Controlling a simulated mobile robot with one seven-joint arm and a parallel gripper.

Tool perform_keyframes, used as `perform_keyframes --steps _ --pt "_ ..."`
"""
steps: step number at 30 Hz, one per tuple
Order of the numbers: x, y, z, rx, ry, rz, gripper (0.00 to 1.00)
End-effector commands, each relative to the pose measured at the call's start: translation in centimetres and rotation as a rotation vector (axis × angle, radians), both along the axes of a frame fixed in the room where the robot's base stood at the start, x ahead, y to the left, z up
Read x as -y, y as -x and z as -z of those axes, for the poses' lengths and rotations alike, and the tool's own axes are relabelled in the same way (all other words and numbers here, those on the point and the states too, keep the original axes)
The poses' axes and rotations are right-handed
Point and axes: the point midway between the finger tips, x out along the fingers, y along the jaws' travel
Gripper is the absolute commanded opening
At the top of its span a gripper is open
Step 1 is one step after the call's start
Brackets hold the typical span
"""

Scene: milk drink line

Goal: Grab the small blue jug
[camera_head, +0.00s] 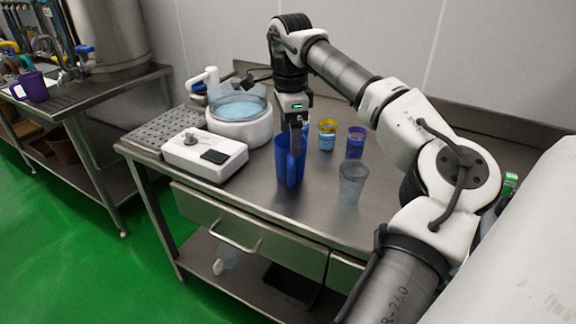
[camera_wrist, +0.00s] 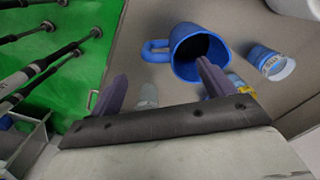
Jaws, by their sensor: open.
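The small blue jug (camera_head: 283,160) stands on the steel table near the middle of the head view, its handle towards the camera. My gripper (camera_head: 297,128) points down at its top, open. In the wrist view the jug (camera_wrist: 186,62) shows its dark, empty-looking mouth, with the handle to its left. My gripper's two fingers (camera_wrist: 163,85) are apart, and the handle appears between them in the picture. The right fingertip overlaps the jug's mouth; I cannot tell if it touches or is inside.
A white box device (camera_head: 200,158) and a round white machine (camera_head: 243,128) stand left. A purple jug (camera_head: 36,88) sits on another table.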

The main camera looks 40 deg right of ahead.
Motion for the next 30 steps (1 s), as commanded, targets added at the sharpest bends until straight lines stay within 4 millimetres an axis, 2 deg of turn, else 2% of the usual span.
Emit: perform_keyframes --steps 3,7,17,25,30 --pt "-0.1 -0.1 2.6 0.0 -0.004 -0.002 0.81" --pt "-0.1 -0.1 4.8 0.001 -0.005 -0.002 0.81" --pt "-0.2 0.0 7.0 0.001 -0.005 -0.002 0.81" --pt "-0.4 0.1 10.8 0.003 -0.005 -0.003 0.81" --pt "-0.3 0.1 11.4 0.003 -0.004 -0.003 0.81"
